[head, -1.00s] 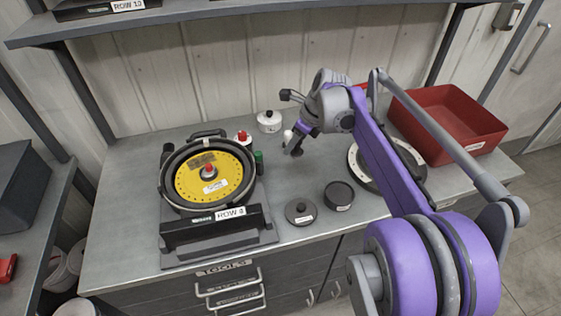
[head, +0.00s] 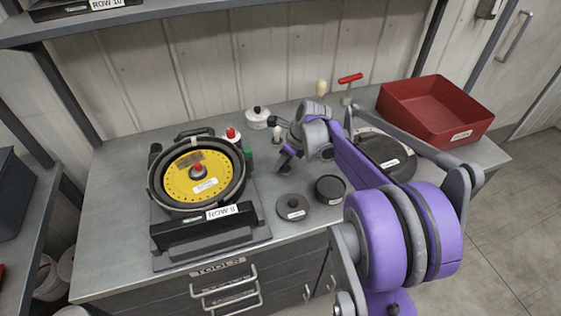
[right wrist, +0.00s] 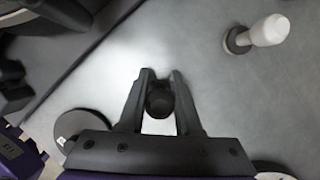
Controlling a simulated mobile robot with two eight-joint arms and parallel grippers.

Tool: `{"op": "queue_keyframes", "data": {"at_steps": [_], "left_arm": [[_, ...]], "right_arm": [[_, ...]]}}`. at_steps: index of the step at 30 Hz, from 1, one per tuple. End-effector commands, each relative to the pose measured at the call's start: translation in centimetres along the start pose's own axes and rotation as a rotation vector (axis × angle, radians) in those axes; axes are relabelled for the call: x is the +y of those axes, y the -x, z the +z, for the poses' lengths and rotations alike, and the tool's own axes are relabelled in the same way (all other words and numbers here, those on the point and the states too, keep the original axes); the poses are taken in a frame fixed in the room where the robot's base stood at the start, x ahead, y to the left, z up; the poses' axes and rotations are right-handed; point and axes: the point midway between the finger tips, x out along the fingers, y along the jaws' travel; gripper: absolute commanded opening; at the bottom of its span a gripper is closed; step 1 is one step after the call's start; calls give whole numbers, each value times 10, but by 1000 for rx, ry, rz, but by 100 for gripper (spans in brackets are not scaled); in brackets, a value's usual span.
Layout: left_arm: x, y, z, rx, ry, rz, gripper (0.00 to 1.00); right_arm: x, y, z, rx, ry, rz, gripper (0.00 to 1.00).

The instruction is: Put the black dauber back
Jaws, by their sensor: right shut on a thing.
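My right gripper (right wrist: 160,95) is shut on the black dauber (right wrist: 160,103), whose round dark top shows between the fingers in the right wrist view. In the head view the right gripper (head: 285,160) is low over the bench, right of the seed meter; the held dauber is hard to make out there. A white-handled dauber (right wrist: 265,32) with a dark foot stands apart from the gripper at upper right, and also shows in the head view (head: 277,133). My left gripper is not in view.
The seed meter with its yellow disc (head: 204,178) stands left. A dark lid (head: 293,207) and dark cup (head: 329,188) lie near the front. A white pot (head: 257,118), red tray (head: 437,108) and red T-handle (head: 350,78) are farther back.

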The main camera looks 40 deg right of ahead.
Motion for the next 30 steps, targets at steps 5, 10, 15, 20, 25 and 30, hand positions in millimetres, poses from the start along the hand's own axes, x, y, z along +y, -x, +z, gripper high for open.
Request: {"op": "queue_keyframes", "data": {"at_steps": [5,10,15,20,25,30], "left_arm": [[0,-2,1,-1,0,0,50],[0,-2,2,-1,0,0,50],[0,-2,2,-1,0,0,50],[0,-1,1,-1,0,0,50],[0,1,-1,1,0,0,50],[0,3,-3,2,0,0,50]], "right_arm": [[0,-2,-1,0,0,0,0],[0,-2,-1,0,0,0,55],[0,-2,-1,0,0,0,63],[0,-2,0,0,0,0,63],[0,12,0,0,0,0,63],[0,48,0,0,-2,-1,63]]}}
